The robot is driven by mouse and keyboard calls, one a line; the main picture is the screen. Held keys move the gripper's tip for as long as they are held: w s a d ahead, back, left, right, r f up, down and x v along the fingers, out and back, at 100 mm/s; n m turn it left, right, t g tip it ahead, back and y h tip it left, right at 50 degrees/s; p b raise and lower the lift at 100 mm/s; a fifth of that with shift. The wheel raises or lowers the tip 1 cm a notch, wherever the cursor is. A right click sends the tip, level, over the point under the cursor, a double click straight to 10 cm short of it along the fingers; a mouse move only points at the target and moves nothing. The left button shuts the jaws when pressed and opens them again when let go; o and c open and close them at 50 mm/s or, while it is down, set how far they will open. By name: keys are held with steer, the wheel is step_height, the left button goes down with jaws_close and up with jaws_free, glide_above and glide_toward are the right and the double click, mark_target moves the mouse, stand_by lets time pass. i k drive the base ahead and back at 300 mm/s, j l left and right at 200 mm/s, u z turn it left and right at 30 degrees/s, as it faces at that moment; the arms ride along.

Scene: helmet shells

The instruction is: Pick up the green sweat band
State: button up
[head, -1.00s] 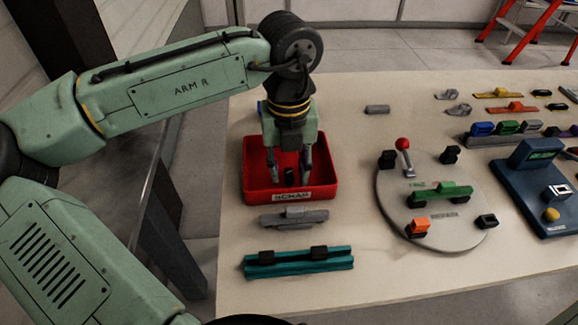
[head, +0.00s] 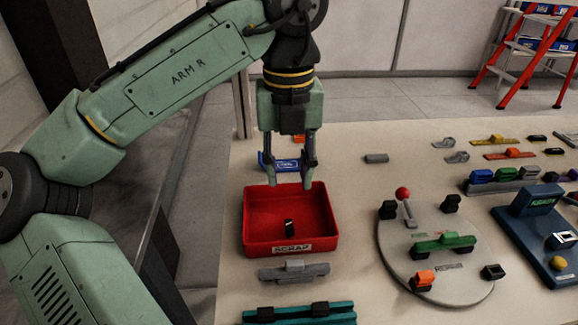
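A green band-like piece (head: 443,242) lies across black supports on the round grey plate, right of centre in the head view. A smaller green piece (head: 507,175) sits in a rack farther right. I cannot tell from the shapes alone which is the sweat band. My gripper (head: 290,182) points down above the red scrap bin, left of both green pieces. Its two fingers are apart with nothing between them. A small dark piece (head: 289,228) lies on the bin floor.
The red bin (head: 290,249) is marked SCRAP. The round plate (head: 400,268) also carries a red-knobbed lever (head: 403,194), black blocks and an orange piece (head: 425,279). A blue stand (head: 537,225) is at right. Grey and teal parts lie in front of the bin.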

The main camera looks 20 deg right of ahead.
mark_target(448, 240)
steer(key=z, duration=1.5)
